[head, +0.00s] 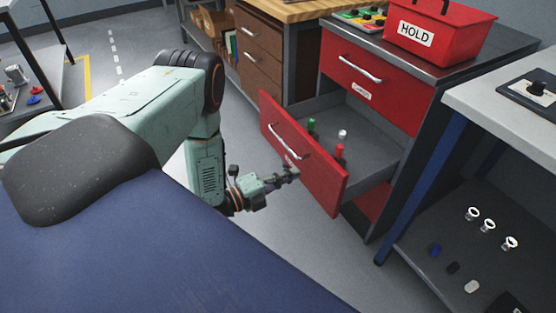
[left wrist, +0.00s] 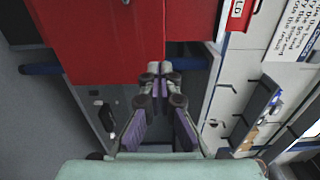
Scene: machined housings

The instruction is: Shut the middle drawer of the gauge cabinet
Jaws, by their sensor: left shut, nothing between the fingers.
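The gauge cabinet (head: 430,62) is grey with red drawers and stands right of centre in the head view. Its middle drawer (head: 318,172) is pulled well out, with a silver bar handle (head: 285,141) on its red front. Inside the drawer are small green, white and red pieces (head: 339,150). The top drawer (head: 373,85) looks shut. My left gripper (head: 292,173) is shut and empty, just in front of the open drawer's front, low and near its middle. In the left wrist view its fingertips (left wrist: 158,70) overlap a red panel (left wrist: 105,40); I cannot tell whether they touch. My right gripper is out of view.
A red HOLD box (head: 440,38) and a tray of coloured parts (head: 360,18) stand on the cabinet. A wood-topped brown drawer unit (head: 258,45) stands behind left. A white-topped bench (head: 510,100) with small parts on its lower shelf is close on the right.

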